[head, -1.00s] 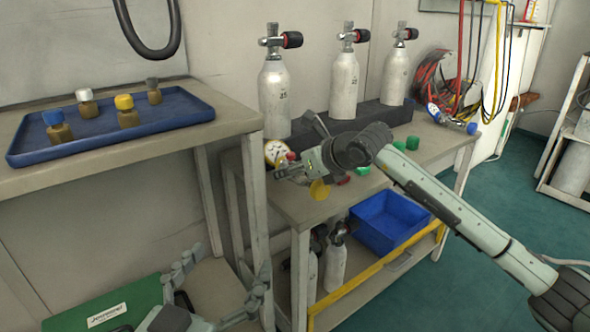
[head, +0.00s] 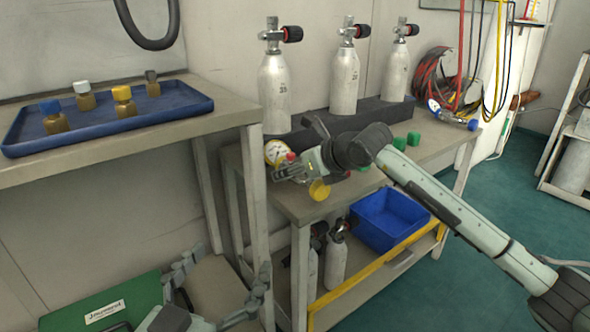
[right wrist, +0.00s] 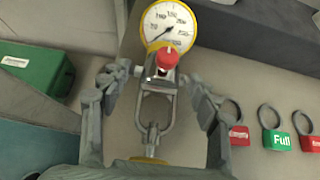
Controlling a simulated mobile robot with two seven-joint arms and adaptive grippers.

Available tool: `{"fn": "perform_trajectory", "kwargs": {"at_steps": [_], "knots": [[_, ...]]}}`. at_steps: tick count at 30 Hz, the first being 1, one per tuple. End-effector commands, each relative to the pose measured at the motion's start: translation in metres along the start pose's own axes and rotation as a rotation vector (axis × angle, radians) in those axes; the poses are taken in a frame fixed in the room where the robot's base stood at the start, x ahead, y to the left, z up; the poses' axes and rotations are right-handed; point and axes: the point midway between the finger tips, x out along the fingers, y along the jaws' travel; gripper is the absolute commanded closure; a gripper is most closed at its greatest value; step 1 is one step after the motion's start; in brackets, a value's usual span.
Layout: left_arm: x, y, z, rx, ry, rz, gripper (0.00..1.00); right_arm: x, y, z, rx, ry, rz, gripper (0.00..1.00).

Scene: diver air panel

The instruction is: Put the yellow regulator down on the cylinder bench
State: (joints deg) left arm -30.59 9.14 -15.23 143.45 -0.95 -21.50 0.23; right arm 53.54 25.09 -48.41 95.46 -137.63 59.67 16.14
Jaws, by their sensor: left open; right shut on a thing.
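The yellow regulator shows in the right wrist view as a white dial gauge (right wrist: 168,24) with a yellow rim, a red knob and a metal yoke. Its gauge also shows in the head view (head: 276,152). My right gripper (head: 303,168) is shut on it, with a finger on each side of the yoke in the right wrist view (right wrist: 155,88). It is at the near left part of the cylinder bench (head: 298,209); I cannot tell whether it touches the top. My left gripper (head: 226,272) is open and empty, low at the left, beside a green case (head: 104,304).
White cylinders (head: 275,92) stand in a dark rack behind my right gripper. Green and red tags (right wrist: 274,138) lie on the bench to the right. Another gauge (head: 435,107) lies farther along. A blue tray (head: 185,102) holds several capped fittings. A blue bin (head: 390,222) sits below.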

Motion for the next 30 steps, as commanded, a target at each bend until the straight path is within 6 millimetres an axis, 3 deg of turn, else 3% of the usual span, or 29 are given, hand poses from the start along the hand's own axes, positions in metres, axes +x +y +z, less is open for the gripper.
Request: {"fn": "perform_trajectory", "kwargs": {"at_steps": [30], "knots": [[0.0,0.0001,0.0104,0.0,0.0,0.0,0.14,0.0025,0.0001,-0.0024,-0.001,-0.006,0.0,0.93]]}}
